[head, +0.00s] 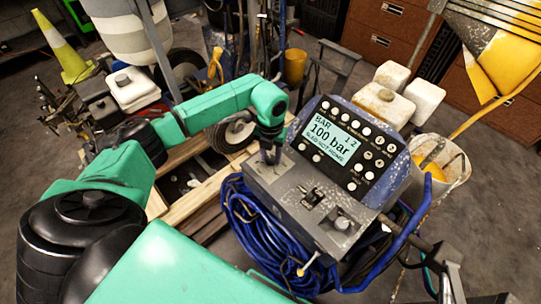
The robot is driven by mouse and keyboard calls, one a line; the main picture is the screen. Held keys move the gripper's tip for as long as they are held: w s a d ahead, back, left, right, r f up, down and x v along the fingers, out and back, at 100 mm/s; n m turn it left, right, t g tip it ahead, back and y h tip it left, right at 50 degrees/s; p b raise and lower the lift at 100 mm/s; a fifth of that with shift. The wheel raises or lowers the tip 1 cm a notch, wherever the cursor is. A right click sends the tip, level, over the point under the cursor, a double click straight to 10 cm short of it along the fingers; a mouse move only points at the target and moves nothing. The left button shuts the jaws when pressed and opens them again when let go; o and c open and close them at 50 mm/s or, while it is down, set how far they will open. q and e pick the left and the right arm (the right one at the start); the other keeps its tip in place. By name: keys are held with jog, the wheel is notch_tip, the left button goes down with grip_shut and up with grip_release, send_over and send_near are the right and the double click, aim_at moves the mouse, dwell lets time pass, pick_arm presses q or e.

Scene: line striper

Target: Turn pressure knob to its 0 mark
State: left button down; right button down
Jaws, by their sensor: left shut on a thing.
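The line striper's control box (310,205) is in the middle of the head view, with a lit display (331,137) that reads "100 bar". A smaller line of text under it is hard to read. My left gripper (270,156) points down at the box's upper left corner, beside the display. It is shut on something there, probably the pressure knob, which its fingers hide. The knob's mark and its 0 mark cannot be seen. A black switch (313,197) and a pale round button (342,222) sit on the box's face. My right gripper is not in view.
A coiled blue hose (262,235) hangs below the box. A white bucket (443,165) and several white jugs (384,103) stand to the right and behind. A wooden pallet (208,196) lies left of the box. A yellow cone (62,50) stands at the far left.

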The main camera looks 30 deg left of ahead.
aim_at(271, 158)
pick_arm(q)
jog(key=n, duration=0.6)
jog(key=shift+w+r+n, duration=0.1)
jog(key=shift+w+n, duration=0.05)
jog(key=shift+n, duration=0.15)
jog(key=n+p, duration=0.1)
jog(key=n, duration=0.5)
dwell(0.3)
jog(key=shift+c, duration=2.2)
grip_release()
notch_tip(271, 158, up, 14)
jog(key=b, duration=0.2)
jog(key=shift+r, duration=0.25)
